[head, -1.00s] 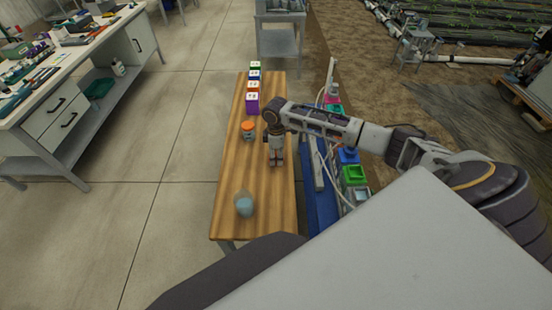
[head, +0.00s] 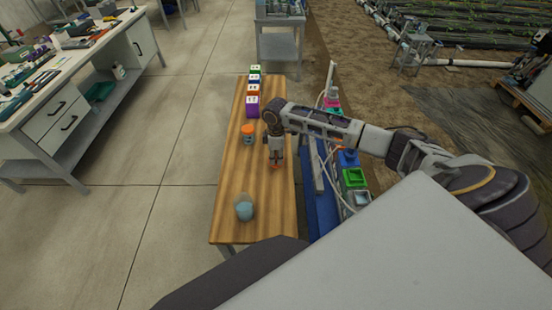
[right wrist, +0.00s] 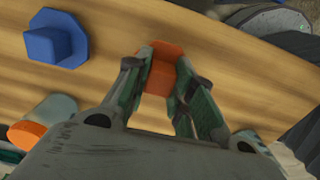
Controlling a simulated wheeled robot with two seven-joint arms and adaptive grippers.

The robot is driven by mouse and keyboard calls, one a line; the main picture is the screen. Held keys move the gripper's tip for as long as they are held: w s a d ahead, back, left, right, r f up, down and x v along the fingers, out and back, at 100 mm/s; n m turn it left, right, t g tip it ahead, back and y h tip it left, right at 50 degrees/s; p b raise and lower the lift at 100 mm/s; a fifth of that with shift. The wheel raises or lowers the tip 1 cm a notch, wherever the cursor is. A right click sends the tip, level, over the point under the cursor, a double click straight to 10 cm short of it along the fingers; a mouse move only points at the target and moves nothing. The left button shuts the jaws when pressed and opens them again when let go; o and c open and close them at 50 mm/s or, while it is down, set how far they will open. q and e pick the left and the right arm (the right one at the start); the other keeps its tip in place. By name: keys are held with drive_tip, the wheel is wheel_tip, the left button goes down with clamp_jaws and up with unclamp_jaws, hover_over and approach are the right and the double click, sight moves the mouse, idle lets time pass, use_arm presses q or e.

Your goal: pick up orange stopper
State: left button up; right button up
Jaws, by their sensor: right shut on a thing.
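The orange stopper (right wrist: 160,68) is between the two fingers of my right gripper (right wrist: 172,90) in the right wrist view, which is shut on it. Wood tabletop shows around it. In the head view the right gripper (head: 275,160) points down over the wooden table, with a bit of the orange stopper (head: 275,164) showing at its tips. I cannot tell whether the stopper still touches the table. My left gripper is not in view.
A jar with an orange top (head: 248,131) stands left of the gripper. A blue stopper (right wrist: 56,40) lies apart in the wrist view. A jar with pale blue contents (head: 244,207) stands nearer. Colored boxes (head: 252,106) line the far end. Bins (head: 354,178) are at right.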

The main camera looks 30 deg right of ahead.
sight(276, 156)
wheel_tip(276, 156, up, 9)
idle(0.5)
drive_tip(key=shift+r, duration=0.1)
idle(0.4)
drive_tip(key=shift+w+r, duration=0.25)
drive_tip(key=shift+r, duration=0.15)
drive_tip(key=shift+s, duration=0.1)
